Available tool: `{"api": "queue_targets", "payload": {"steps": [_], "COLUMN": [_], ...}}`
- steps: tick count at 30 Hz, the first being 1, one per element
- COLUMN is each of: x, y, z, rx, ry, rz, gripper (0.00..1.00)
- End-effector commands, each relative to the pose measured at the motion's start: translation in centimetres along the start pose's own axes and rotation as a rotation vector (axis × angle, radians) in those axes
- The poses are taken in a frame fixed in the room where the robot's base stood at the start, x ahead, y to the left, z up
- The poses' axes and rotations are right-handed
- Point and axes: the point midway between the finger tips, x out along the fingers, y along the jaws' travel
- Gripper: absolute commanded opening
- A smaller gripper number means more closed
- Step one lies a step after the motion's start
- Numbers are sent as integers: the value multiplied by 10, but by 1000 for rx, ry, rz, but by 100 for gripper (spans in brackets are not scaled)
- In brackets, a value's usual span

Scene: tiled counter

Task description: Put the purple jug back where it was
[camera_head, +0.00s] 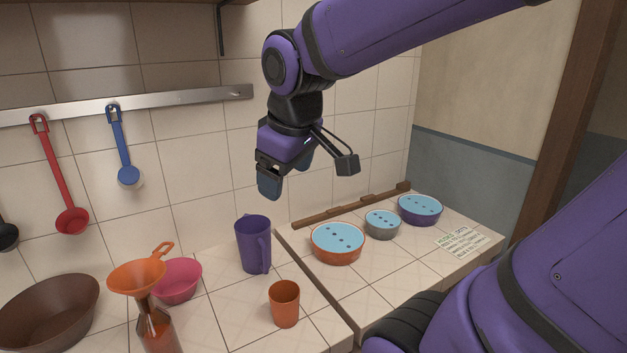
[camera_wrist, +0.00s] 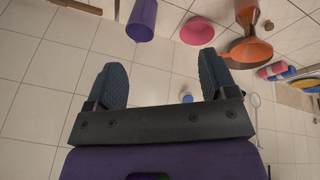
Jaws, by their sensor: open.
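The purple jug (camera_head: 252,245) stands upright on the tiled counter, near its back wall and close to the edge of the left section. Its handle faces front right. My gripper (camera_head: 270,184) is above the jug and a little to its right in the head view, open and empty. In the wrist view the jug (camera_wrist: 142,18) shows at the top, beyond the open fingers of my gripper (camera_wrist: 165,80) and apart from them.
An orange cup (camera_head: 285,304), a pink bowl (camera_head: 178,281), an orange funnel (camera_head: 138,278) on a bottle and a brown bowl (camera_head: 48,312) stand around the jug. Blue-topped bowls (camera_head: 338,240) and a note card (camera_head: 462,243) lie right. Ladles (camera_head: 125,160) hang from a rail.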

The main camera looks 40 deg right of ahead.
Motion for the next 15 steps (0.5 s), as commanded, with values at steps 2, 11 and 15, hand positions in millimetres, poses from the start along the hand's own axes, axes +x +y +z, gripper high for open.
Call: {"api": "queue_targets", "payload": {"steps": [2,11,15], "x": [-15,-37,-38], "y": [-9,-26,-28], "z": [17,57,61], "rx": [91,323,347], "ry": [44,123,128], "rz": [-10,-70,-78], "gripper": [78,78,78]}}
